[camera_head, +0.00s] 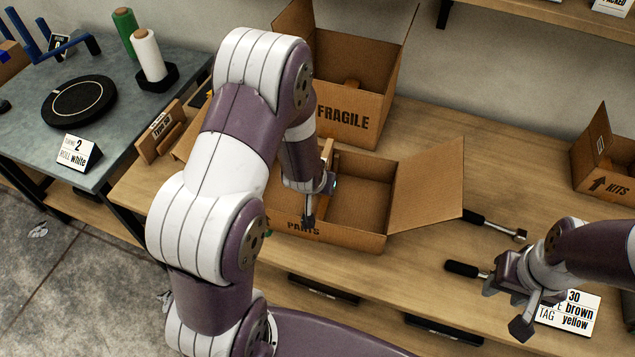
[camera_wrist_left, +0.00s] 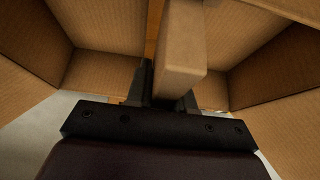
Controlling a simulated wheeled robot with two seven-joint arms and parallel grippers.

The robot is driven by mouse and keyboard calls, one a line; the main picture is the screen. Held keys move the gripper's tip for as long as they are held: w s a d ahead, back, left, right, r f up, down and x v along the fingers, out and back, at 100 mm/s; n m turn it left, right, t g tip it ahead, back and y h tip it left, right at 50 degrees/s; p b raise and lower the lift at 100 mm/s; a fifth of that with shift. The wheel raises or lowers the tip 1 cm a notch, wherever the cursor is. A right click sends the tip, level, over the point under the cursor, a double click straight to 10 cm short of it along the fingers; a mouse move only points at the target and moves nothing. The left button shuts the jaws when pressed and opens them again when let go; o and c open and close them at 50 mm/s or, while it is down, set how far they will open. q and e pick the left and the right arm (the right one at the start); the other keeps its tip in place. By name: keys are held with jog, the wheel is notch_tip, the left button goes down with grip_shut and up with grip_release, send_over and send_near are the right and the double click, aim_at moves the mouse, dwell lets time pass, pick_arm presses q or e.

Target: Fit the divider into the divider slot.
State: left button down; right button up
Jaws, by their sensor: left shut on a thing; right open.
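The divider (camera_wrist_left: 184,45) shows in the left wrist view as a tan bar between the fingers of my left gripper (camera_wrist_left: 162,88). In the head view, my left gripper (camera_head: 318,195) reaches down into the open PARTS box (camera_head: 352,238), and only a light edge of the divider (camera_head: 327,152) shows beside it. The box walls stand on both sides of the divider in the wrist view. The divider slot is hidden, and I cannot tell whether the divider's lower edge is in it. My right gripper (camera_head: 515,292) is open and empty at the lower right.
A FRAGILE box (camera_head: 345,115) stands behind the PARTS box. Black-handled tools (camera_head: 490,222) lie on the wooden bench right of it, near my right gripper. A label card (camera_head: 572,312) stands beside that gripper. A KITS box (camera_head: 606,165) is at the far right.

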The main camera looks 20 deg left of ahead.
pick_arm(q)
jog(key=shift+f+b, duration=1.85)
jog(key=shift+f, duration=0.6)
jog(key=c, duration=0.9)
grip_release()
jog(key=p+v, duration=0.2)
jog(key=v, duration=1)
jog(key=shift+s+r+p, duration=0.2)
jog(key=shift+r+p, duration=0.1)
jog(key=shift+r, duration=0.05)
